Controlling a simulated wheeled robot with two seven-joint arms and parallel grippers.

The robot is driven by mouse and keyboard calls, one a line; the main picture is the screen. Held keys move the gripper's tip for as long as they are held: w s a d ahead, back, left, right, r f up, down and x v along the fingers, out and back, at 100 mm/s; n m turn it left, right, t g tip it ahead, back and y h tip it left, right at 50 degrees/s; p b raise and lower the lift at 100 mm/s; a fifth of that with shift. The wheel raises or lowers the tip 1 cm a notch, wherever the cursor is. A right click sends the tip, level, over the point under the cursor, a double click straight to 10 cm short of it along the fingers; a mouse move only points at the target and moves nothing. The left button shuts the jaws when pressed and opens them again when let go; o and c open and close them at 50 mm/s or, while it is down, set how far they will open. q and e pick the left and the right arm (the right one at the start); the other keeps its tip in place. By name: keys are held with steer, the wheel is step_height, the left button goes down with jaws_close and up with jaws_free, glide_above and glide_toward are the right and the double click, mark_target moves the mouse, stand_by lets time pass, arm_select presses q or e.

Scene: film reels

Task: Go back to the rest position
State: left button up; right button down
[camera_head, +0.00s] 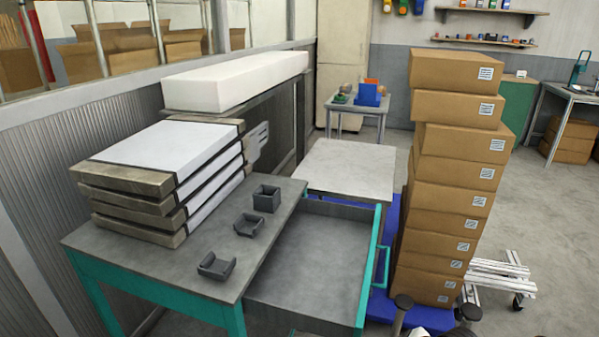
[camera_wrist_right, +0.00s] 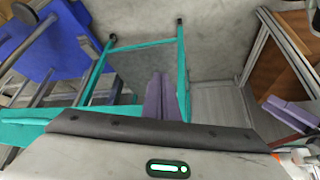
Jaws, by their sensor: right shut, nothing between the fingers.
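My right gripper (camera_wrist_right: 161,74) shows in the right wrist view as two purple fingers pressed together in the middle, with nothing between them. The dark and pale housing below the fingers carries a green light. The fingers appear in front of a teal table frame (camera_wrist_right: 141,44). I cannot make out either gripper in the head view.
A teal-legged workbench (camera_head: 150,277) has an open drawer (camera_head: 312,260) and bears stacked panels (camera_head: 160,150) and small grey trays (camera_head: 217,266). A tall stack of cardboard boxes (camera_head: 448,170) stands to the right. A pale table (camera_head: 346,168) stands behind.

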steer(key=s+f+m+t+h, duration=0.1)
steer(key=s+f+m+t, duration=0.1)
steer(key=s, duration=0.8)
steer(key=s+d+f+m+t+h, duration=0.1)
steer(key=s+f+m, duration=0.3)
steer(key=s, duration=0.5)
steer(key=shift+s+d+f+m+t, duration=0.25)
steer(key=shift+s+f+m+t, duration=0.1)
steer(key=shift+m+t, duration=0.55)
